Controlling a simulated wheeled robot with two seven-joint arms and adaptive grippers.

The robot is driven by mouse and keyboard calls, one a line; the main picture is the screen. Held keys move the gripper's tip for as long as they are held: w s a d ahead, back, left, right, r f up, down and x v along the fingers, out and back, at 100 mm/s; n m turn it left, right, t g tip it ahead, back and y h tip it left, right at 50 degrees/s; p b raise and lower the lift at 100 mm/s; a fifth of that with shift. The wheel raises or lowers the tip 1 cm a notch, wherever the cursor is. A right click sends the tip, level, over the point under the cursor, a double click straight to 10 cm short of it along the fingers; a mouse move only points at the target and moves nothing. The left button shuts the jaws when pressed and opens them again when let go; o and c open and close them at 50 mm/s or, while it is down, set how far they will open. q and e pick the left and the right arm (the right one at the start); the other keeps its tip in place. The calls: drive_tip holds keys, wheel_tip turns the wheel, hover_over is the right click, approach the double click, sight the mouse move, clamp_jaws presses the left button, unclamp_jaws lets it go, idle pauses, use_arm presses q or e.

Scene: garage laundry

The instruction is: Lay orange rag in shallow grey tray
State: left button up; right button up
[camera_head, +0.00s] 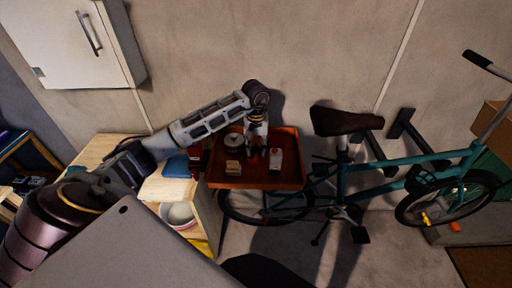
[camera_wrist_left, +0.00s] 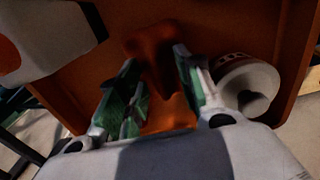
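The orange rag (camera_wrist_left: 155,45) is a crumpled orange shape on the orange-brown surface in the left wrist view. It shows between and just beyond my left gripper's green-padded fingers (camera_wrist_left: 160,88), which are spread apart with a gap between them. Whether they touch the rag is unclear. In the head view, my left gripper (camera_head: 256,148) points down over the rear middle of an orange-brown tray-like top (camera_head: 262,184); the rag cannot be told apart from it there. I cannot identify a shallow grey tray in either view. My right gripper is not in view.
A white container (camera_head: 276,160), a beige block (camera_head: 233,167) and a grey round item (camera_head: 233,139) stand close around my left gripper. A wooden bench (camera_head: 97,150) with a blue cloth (camera_head: 177,166) is left. A teal bicycle (camera_head: 400,162) stands right.

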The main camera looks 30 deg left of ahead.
sight(256, 148)
use_arm(q)
drive_tip(key=shift+r+b, duration=0.75)
drive_tip(key=shift+r, duration=5.25)
drive_tip(key=shift+o, duration=0.2)
